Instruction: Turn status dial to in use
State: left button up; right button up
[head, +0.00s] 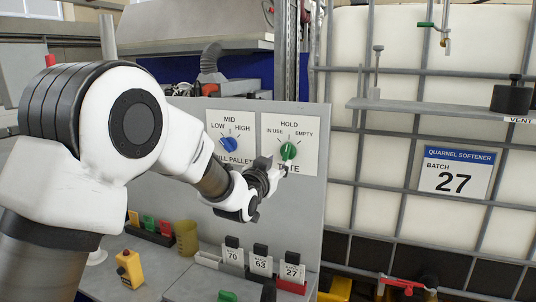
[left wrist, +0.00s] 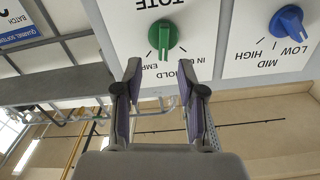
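The green status dial (head: 288,151) sits on a white plate marked HOLD at top, IN USE at left and EMPTY at right. In the left wrist view the green dial (left wrist: 164,36) appears upside down, its grip roughly in line with the HOLD mark. My left gripper (head: 277,166) is just in front of and below the dial in the head view. In the left wrist view its two fingers (left wrist: 160,75) are spread, with nothing between them, and the dial lies just beyond the tips. Contact with the dial cannot be seen. My right gripper is not in view.
A blue dial (head: 228,145) marked LOW, MID, HIGH is left of the green one. Below stand numbered tags (head: 261,266), a yellow cup (head: 187,238) and a yellow pendant (head: 130,269). A caged white tank (head: 410,110) stands at right.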

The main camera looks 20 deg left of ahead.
aim_at(285, 155)
pick_arm(q)
jog(key=w+p, duration=0.3)
jog(key=w, duration=0.4)
jog(key=shift+w+a+f, duration=0.1)
jog(key=shift+w+a, duration=0.05)
jog(key=shift+w, duration=0.2)
jog(key=shift+s, duration=0.35)
grip_shut()
